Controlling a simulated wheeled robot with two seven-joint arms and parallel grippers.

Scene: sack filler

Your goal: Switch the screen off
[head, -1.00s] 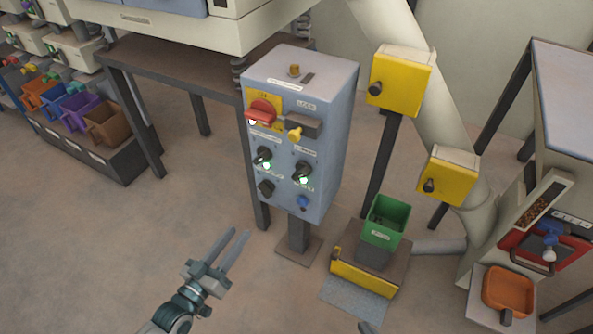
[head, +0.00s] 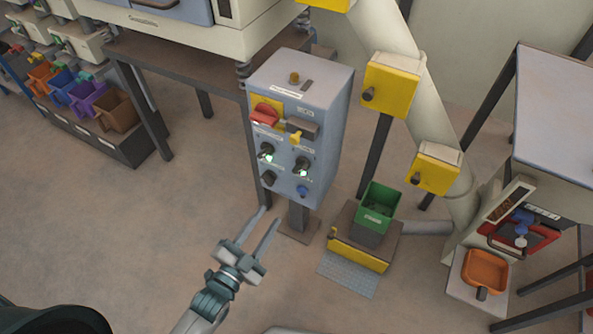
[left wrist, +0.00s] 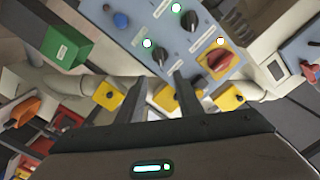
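A grey-blue control box (head: 330,120) stands on a post in the middle of the head view. Its front has a red rotary switch on a yellow plate (head: 264,113), a yellow-tipped lever (head: 296,137), an upper left black knob (head: 266,151) and an upper right black knob (head: 302,165) with lit green lamps, a lower black knob (head: 269,178) and a blue button (head: 302,191). The labels are too small to read. My left gripper (head: 271,215) is open and empty, below and in front of the panel. The left wrist view shows its fingers (left wrist: 160,88) apart from the panel (left wrist: 155,20).
Right of the box are yellow boxes (head: 393,88), a green bin (head: 377,208) on a low stand and an orange tray (head: 485,270). A dark table (head: 150,55) stands behind left.

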